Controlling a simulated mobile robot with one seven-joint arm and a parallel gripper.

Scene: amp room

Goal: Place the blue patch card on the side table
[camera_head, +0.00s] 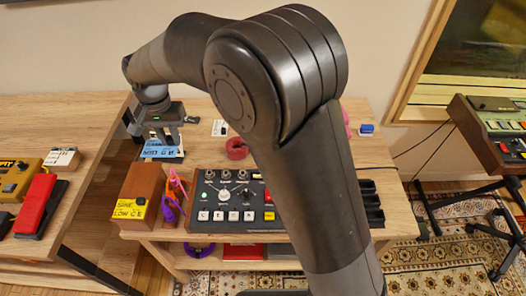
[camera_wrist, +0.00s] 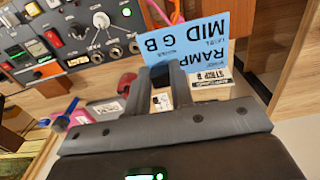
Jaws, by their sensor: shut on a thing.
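The blue patch card (camera_head: 159,149) has black printed lettering. In the wrist view the blue card (camera_wrist: 212,34) stands out from between the fingers, its text upside down. My gripper (camera_head: 162,134) is shut on one end of it, and its fingers (camera_wrist: 162,80) also show in the wrist view. In the head view the card is over the back left of the middle wooden table (camera_head: 290,128), near the gap to the left wooden table (camera_head: 60,108). I cannot tell which is the side table, or whether the card touches a surface.
A control box with knobs (camera_head: 235,199), a wooden block with a yellow label (camera_head: 137,195) and a red ring (camera_head: 237,149) stand on the middle table. A cream card (camera_wrist: 212,80) lies beyond the fingers. Pedals, one red (camera_head: 37,205), crowd the left table's front.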

